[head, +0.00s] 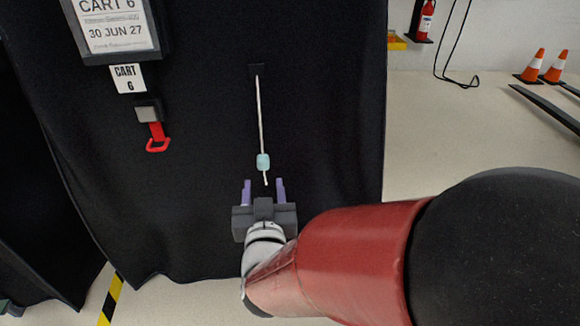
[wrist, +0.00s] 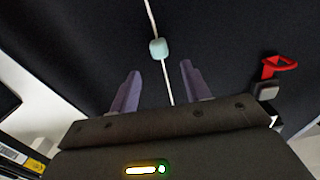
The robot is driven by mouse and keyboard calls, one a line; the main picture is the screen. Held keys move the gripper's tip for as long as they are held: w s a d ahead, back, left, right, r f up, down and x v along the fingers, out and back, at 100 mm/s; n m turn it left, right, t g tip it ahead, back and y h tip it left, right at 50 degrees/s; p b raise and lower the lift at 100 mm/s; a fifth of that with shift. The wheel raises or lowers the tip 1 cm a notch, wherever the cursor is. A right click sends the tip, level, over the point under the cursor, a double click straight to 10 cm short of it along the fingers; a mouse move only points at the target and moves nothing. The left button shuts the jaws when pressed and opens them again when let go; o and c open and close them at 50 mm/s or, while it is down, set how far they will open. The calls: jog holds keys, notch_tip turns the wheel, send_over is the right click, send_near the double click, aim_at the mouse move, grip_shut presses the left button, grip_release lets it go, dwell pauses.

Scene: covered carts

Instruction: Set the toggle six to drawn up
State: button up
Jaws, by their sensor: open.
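Toggle six is a pale blue-green bead (head: 263,161) on a white cord (head: 260,120) that hangs down the black cover of cart 6. The bead sits near the cord's lower end, with a short tail below it. In the wrist view the toggle (wrist: 159,48) shows beyond the fingertips, roughly midway between them. My gripper (head: 264,184) is open and empty, just below the bead, its two purple fingers either side of the cord's tail. The gripper also shows in the wrist view (wrist: 160,82). The fingers do not appear to touch the bead.
A red pull loop (head: 157,137) hangs from a grey buckle left of the cord, under the label (head: 128,78) reading CART 6. The black cover (head: 330,120) fills the middle. Orange cones (head: 536,66) and a fire extinguisher (head: 426,20) stand at the far right.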

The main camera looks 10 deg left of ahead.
aim_at(263, 164)
jog(key=x, duration=0.7)
jog(key=shift+w+r, duration=0.15)
jog(key=shift+w, duration=0.2)
grip_shut()
jog(key=shift+r, duration=0.1)
